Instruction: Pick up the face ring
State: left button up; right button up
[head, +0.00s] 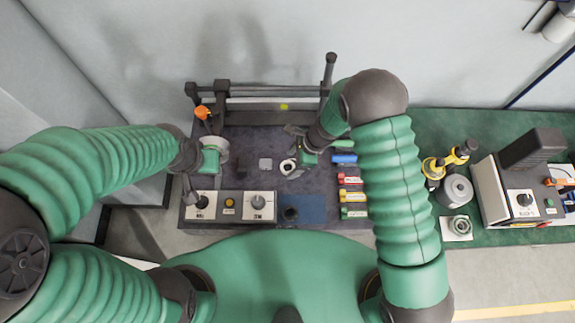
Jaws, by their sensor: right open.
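A small white ring with a dark centre (284,168), which looks like the face ring, lies on the dark work mat near the middle of the bench. My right gripper (296,155) is open just right of the ring, close above it. I cannot tell whether its fingers touch the ring. My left gripper (204,165) is at the left side of the bench, well away from the ring, beside a pale round part (217,145). Its fingers are too small and partly hidden to read.
A control box (231,211) with knobs runs along the front left of the bench. Several coloured blocks (350,181) stand right of the ring. A dark frame (270,91) closes the back. A green side table (430,125) holds more equipment.

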jog(key=shift+x, duration=1.15)
jog(key=shift+w+f, duration=0.1)
jog(key=shift+f, duration=0.05)
grip_shut()
pick_arm(q)
jog(key=shift+r, duration=0.3)
